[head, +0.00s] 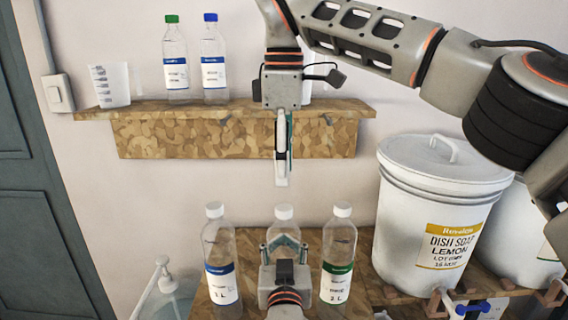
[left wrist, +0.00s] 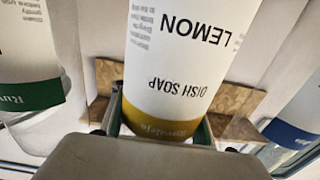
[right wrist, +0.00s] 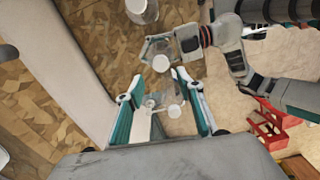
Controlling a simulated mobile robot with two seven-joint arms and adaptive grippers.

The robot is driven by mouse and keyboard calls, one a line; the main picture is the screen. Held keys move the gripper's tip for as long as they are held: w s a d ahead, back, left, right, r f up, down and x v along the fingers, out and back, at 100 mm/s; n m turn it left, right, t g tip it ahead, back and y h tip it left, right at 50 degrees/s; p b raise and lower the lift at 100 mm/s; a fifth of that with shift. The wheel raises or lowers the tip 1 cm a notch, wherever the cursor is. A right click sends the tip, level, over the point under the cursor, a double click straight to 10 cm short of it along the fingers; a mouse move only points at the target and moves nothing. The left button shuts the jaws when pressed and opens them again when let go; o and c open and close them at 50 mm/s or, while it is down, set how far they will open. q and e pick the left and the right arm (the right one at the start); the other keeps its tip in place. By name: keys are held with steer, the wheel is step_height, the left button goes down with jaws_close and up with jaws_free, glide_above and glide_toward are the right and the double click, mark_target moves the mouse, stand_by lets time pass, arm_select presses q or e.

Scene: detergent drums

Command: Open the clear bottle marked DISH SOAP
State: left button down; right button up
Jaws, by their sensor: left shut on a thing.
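A clear bottle with a white cap (head: 284,212) stands between two others on the lower wooden surface. My left gripper (head: 284,244) is shut around its body and hides its label in the head view. In the left wrist view its white label (left wrist: 185,50) reads DISH SOAP and LEMON, upside down, with a mustard band. Its cap shows in the right wrist view (right wrist: 160,62). My right gripper (head: 283,180) points down above the cap, apart from it. In the right wrist view its fingers (right wrist: 157,78) are spread with nothing held.
A blue-banded bottle (head: 221,258) stands close on the left, a green-banded one (head: 338,258) close on the right. White drums (head: 435,200) fill the right side. A shelf (head: 150,112) with a jug and bottles is behind.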

mark_target(284, 207)
steer(key=m, duration=0.7)
steer(key=shift+s, duration=0.1)
steer(key=shift+f+m, duration=0.15)
steer(key=shift+m, duration=0.25)
steer(key=shift+f, duration=3.85)
